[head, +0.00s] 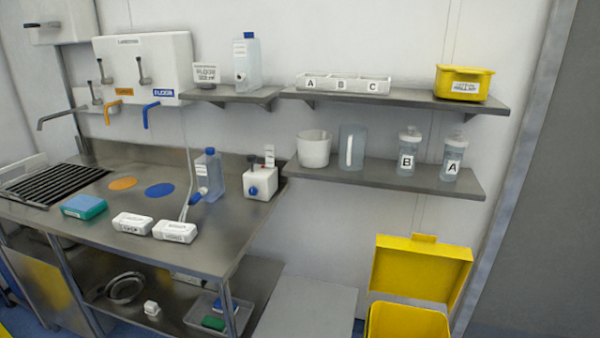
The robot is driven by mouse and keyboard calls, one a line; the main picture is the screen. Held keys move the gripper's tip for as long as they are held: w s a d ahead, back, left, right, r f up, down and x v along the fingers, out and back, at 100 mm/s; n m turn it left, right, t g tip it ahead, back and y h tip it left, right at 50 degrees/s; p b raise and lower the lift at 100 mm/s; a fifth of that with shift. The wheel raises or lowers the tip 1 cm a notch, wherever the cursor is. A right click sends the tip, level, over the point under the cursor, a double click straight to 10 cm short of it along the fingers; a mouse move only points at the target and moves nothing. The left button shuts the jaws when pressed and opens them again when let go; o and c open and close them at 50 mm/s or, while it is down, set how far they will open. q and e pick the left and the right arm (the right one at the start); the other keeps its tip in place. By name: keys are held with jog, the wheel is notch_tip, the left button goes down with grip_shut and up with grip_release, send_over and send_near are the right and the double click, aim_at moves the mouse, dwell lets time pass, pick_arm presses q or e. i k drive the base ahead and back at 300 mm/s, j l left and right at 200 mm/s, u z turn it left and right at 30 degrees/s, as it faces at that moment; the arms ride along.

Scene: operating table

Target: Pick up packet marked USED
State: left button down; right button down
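Two white packets lie side by side near the front edge of the steel table: a left packet (132,223) and a right packet (175,231). Each has a dark printed label on its front face. The print is too small to read surely, so I cannot tell which one is marked USED. A thin pale tube comes down just behind the right packet. Neither of my grippers is in view.
A teal sponge-like block (84,206) lies left of the packets. A clear blue-capped bottle (210,175) and a white box with a blue knob (260,183) stand behind. An open yellow bin (408,320) stands right. The tabletop (222,240) right of the packets is clear.

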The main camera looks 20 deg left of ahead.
aim_at(170, 230)
jog(key=u, duration=1.35)
